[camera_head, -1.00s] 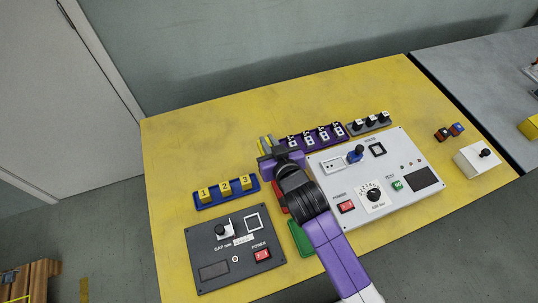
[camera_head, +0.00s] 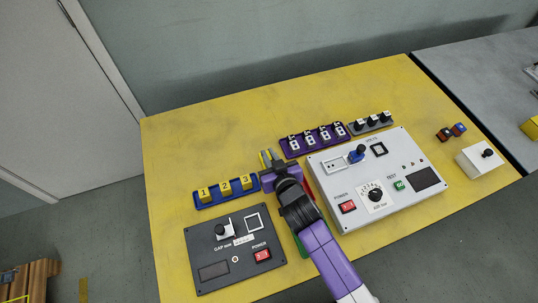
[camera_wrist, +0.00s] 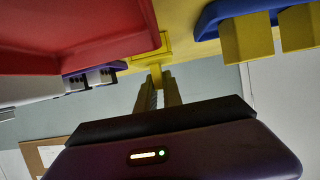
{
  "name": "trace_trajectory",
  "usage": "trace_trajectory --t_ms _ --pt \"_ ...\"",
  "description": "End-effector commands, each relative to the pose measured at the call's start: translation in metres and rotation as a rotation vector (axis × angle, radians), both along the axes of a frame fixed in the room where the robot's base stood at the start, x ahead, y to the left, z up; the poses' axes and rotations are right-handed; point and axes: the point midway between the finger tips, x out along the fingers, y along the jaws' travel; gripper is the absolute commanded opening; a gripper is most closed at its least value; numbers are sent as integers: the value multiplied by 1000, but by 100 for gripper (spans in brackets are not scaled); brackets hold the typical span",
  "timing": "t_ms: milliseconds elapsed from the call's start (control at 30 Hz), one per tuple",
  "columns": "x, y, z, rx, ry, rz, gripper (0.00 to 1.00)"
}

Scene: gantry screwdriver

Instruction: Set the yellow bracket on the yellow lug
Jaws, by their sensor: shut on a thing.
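My gripper (camera_head: 268,158) is above the yellow table, between the blue rack and the purple rack. In the wrist view my gripper (camera_wrist: 158,85) is shut on a small yellow piece (camera_wrist: 156,74), which I take to be the yellow bracket. A flat yellow square shape (camera_wrist: 151,46) shows just beyond the fingertips against the yellow surface; I cannot tell whether it is part of the bracket. The bracket is too small to make out in the head view. I cannot pick out the yellow lug in either view.
A blue rack (camera_head: 222,198) holds yellow blocks numbered 1 to 3. A purple rack (camera_head: 314,148) and a grey rack (camera_head: 381,127) stand behind the white panel (camera_head: 408,203). The dark panel (camera_head: 205,276) is at front left. A red tray (camera_wrist: 75,50) is close in the wrist view.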

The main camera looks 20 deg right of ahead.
Motion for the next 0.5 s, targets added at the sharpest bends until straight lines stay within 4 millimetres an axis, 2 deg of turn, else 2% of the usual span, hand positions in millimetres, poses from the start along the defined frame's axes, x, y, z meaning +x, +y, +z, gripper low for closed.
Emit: trace_trajectory --t_ms 33,133,500 --pt "0 0 -1 0 0 0 14" --pt "0 0 -1 0 0 0 32" --pt "0 0 2 0 0 0 32"
